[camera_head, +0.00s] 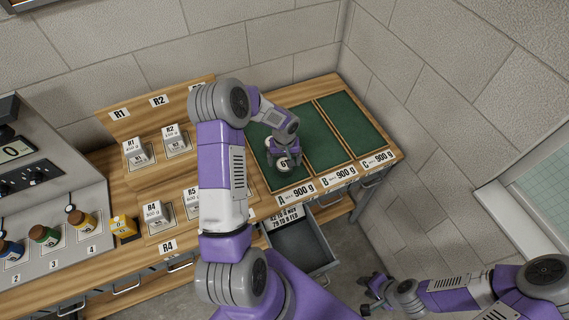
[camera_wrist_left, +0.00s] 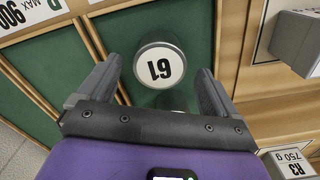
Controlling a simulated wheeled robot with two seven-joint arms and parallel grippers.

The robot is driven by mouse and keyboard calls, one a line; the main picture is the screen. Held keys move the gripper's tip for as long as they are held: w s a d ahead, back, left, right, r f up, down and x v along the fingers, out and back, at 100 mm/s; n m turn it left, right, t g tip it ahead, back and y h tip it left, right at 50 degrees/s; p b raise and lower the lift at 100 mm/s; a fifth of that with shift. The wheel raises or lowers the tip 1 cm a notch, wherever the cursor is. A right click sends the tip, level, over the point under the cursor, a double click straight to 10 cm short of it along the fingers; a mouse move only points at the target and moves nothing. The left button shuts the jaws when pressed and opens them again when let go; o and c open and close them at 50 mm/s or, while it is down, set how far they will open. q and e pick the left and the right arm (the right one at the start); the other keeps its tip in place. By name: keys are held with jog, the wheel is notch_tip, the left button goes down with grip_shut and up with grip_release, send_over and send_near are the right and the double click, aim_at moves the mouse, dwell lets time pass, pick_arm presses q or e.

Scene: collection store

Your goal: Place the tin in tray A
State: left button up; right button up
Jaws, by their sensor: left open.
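A round tin with a white numbered lid (camera_wrist_left: 161,64) stands upright on the green floor of tray A (camera_wrist_left: 199,30), seen in the left wrist view. The number appears upside down there. In the head view the tin (camera_head: 283,166) is partly hidden by my left gripper (camera_head: 284,157), near the front of tray A (camera_head: 262,121). My left gripper is open in the left wrist view (camera_wrist_left: 157,88), its fingers apart on either side of the tin's near side, with no grip on it. My right gripper (camera_head: 367,294) is low at the right, away from the bench, fingers apart.
Trays B (camera_head: 319,137) and C (camera_head: 357,124) lie to the right, apparently empty. Small colored jars (camera_head: 84,220) line a grey stand. A drawer (camera_head: 300,246) is open below tray A. A wall rises behind.

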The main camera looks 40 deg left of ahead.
aim_at(284, 164)
pick_arm(q)
notch_tip(284, 164, up, 9)
jog(key=s+d+f+m+h, duration=0.25)
jog(key=d+f, duration=0.35)
jog(key=d, duration=0.3)
jog(key=s+d+f+m+h, duration=0.1)
jog(key=s+d+f, duration=0.2)
jog(key=d+f, duration=0.45)
jog(key=s+d+f+m, duration=0.2)
jog(key=s+d+f, duration=0.1)
jog(key=s+d, duration=0.7)
jog(key=shift+s+f+t+h, duration=0.2)
jog(key=shift+s+t+h, duration=0.15)
jog(key=shift+s, duration=0.35)
